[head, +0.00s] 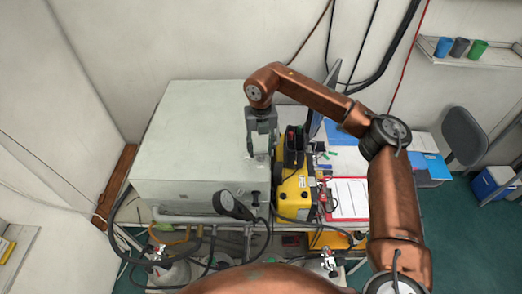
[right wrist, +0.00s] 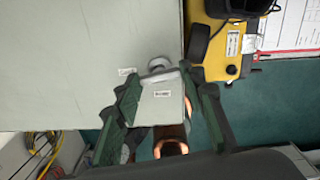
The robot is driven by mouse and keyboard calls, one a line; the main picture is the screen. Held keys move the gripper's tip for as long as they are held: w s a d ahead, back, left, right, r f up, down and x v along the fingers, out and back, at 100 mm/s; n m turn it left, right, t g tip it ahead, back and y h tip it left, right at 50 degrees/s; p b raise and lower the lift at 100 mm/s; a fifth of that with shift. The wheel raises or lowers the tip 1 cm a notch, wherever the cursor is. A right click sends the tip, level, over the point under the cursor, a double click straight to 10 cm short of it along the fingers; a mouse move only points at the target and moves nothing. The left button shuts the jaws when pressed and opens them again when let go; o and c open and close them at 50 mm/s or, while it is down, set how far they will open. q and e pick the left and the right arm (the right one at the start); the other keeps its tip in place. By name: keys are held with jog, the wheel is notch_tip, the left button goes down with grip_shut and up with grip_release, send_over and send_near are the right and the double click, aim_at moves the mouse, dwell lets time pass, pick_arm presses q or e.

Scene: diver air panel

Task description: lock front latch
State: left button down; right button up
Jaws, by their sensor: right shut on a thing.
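My right gripper (head: 260,157) points down at the box's right end. In the right wrist view the gripper (right wrist: 160,82) has its two dark green fingers on either side of a small pale labelled plate with a round metal piece at its top (right wrist: 160,95). The gripper is shut on this piece, which looks like the front latch. The fingers hide its sides, and I cannot tell its lock position. My left gripper is not in view.
A yellow case (head: 295,195) with black gear stands close right of the box. A red clipboard (head: 347,198) and papers lie farther right. A shelf with cups (head: 460,48) is at the upper right.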

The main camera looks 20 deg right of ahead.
aim_at(261, 152)
jog(key=shift+m, duration=0.9)
jog(key=o, duration=1.2)
jog(key=shift+c, duration=0.2)
jog(key=shift+r, duration=0.15)
notch_tip(261, 152, up, 12)
